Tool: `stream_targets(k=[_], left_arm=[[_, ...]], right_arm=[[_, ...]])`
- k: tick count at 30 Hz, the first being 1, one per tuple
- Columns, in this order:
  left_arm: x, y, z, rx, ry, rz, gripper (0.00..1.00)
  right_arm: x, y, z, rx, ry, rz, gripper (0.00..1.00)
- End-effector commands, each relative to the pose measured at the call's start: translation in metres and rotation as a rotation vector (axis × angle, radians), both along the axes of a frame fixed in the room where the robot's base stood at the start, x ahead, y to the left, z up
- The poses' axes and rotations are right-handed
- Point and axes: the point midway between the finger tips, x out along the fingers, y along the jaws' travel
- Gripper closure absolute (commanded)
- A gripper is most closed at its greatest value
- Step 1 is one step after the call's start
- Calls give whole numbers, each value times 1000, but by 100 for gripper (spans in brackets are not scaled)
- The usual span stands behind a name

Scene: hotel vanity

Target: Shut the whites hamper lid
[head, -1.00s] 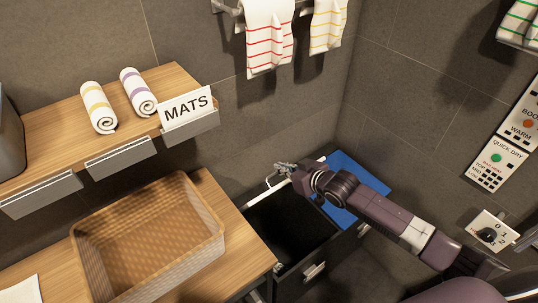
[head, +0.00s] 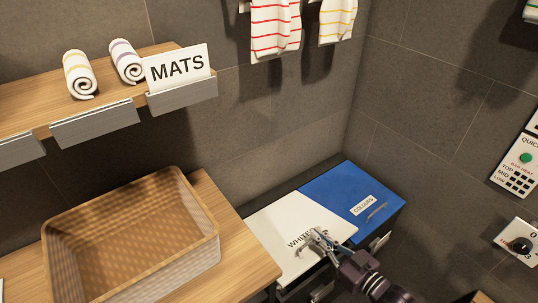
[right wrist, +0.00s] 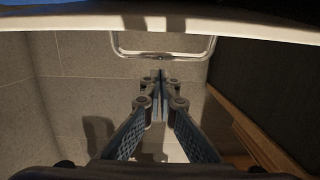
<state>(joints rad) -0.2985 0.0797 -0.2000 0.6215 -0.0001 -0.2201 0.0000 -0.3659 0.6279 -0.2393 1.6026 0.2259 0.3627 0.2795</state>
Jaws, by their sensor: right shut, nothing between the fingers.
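The white whites hamper lid (head: 285,232) lies flat or nearly flat over its hamper in the head view. I cannot tell whether a small gap is left under its front edge. Its label is partly covered by my right gripper (head: 319,240), which is at the lid's front edge. In the right wrist view my right gripper (right wrist: 160,80) is shut and empty. A metal handle (right wrist: 160,55) crosses behind its fingertips there, below a pale edge. My left gripper is out of view.
The blue colours hamper lid (head: 345,185) lies flat to the right of the white one. A wicker basket (head: 195,262) stands on the wooden counter (head: 238,245) to the left.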

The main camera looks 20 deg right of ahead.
Motion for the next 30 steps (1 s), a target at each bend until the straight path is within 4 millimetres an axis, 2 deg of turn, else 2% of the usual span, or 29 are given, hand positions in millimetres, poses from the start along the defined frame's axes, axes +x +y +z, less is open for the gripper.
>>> stream_targets(k=[1, 3, 10, 25, 30], left_arm=[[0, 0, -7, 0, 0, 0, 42], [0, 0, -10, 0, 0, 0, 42], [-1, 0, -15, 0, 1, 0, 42], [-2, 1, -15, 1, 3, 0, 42], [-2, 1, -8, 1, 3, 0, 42]], right_arm=[[-3, -1, -11, 0, 1, -1, 100], [-7, -2, -17, 0, 0, 0, 100], [-13, -4, -30, 1, -1, 0, 100], [-13, -5, -32, 1, 0, 0, 100], [-12, -5, -24, 1, -1, 0, 100]])
